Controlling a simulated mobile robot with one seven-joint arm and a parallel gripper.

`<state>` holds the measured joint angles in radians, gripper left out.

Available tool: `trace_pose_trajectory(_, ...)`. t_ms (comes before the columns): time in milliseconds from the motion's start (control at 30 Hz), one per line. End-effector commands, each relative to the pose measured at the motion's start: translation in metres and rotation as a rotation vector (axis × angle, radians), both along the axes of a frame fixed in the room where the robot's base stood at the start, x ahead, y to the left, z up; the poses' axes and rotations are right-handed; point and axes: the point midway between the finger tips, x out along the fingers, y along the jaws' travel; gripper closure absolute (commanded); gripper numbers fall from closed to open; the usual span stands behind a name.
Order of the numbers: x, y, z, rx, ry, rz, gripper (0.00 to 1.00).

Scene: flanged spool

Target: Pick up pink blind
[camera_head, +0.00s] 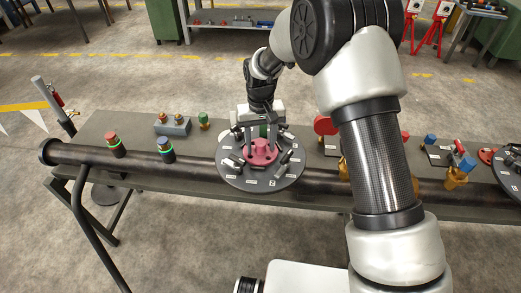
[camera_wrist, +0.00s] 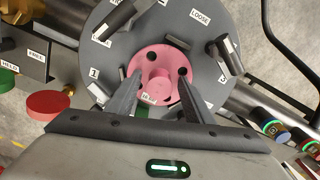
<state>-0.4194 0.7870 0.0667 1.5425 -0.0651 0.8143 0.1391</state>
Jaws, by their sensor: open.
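The pink blind (camera_head: 261,151) is a round pink disc with a raised centre knob. It sits in the middle of a dark round flange (camera_head: 232,176) on the pipe. In the wrist view the pink blind (camera_wrist: 164,64) shows holes near its rim and a small label on the knob. My gripper (camera_wrist: 158,80) is open, its two dark fingers on either side of the knob and over the disc. In the head view my gripper (camera_head: 255,135) is above and behind the blind. Whether the fingers touch the knob cannot be told.
Dark clamps (camera_wrist: 228,55) and white labels, one reading LOOSE, ring the flange. A long dark pipe (camera_head: 120,160) runs along the bench (camera_head: 95,130). A red round part (camera_wrist: 47,104) lies beside the flange.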

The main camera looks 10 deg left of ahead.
Motion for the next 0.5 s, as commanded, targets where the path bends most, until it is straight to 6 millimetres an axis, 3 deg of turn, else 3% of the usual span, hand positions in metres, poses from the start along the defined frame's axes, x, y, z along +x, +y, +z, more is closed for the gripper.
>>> trace_pose_trajectory(167,0.0001,-0.0001,0.0000,0.000,-0.001,0.000,0.53)
trace_pose_trajectory(467,0.0001,-0.0001,0.0003,0.000,0.000,0.000,1.00)
trace_pose_trajectory(500,0.0001,-0.0001,0.0003,0.000,0.000,0.000,1.00)
